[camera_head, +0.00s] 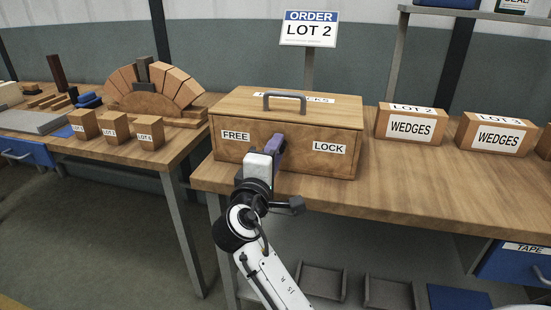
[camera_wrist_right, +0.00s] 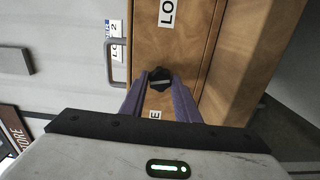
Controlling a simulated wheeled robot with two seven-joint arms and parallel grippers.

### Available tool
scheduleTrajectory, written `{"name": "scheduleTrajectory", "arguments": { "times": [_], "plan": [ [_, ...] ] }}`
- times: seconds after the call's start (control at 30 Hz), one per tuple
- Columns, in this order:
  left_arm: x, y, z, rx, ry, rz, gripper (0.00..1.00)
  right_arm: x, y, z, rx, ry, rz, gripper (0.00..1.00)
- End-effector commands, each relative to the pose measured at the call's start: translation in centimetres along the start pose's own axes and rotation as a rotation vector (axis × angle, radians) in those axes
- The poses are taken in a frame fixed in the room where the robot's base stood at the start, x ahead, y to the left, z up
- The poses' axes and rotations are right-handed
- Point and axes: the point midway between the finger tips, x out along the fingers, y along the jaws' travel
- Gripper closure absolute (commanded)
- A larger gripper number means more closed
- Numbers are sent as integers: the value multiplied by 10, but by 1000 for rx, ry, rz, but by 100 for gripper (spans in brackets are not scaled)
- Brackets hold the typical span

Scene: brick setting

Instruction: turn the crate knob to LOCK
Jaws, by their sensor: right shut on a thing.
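The wooden crate (camera_head: 232,146) stands on the bench with its front towards me. Its front has a FREE label (camera_head: 236,135) on the left and a LOCK label (camera_head: 329,148) on the right. My right gripper (camera_head: 278,147) is at the crate front between the two labels and hides the knob in the head view. In the right wrist view the dark knob (camera_wrist_right: 160,75) sits between the two purple fingers, which are shut on it. A pale mark shows on the knob, but I cannot tell which label it points to. My left gripper is out of view.
A grey handle (camera_head: 284,96) is on the crate lid. WEDGES boxes for LOT 2 (camera_head: 410,125) and LOT 3 (camera_head: 495,135) stand to the right. An order sign (camera_head: 309,29) reads LOT 2. A wooden arch (camera_head: 155,85) and small blocks are on the left table.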

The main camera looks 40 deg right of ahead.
Motion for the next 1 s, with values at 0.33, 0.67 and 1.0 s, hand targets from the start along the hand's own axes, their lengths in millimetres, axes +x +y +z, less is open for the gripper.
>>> {"name": "scheduleTrajectory", "arguments": {
  "times": [0.33, 0.67, 1.0],
  "plan": [
    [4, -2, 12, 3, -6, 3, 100, -1, -3, 0, 148, 0, -5, 94],
    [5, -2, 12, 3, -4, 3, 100, -1, -2, 0, 177, 0, -5, 94],
    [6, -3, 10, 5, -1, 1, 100, 0, -2, 0, 175, 0, -5, 54]
  ]
}}
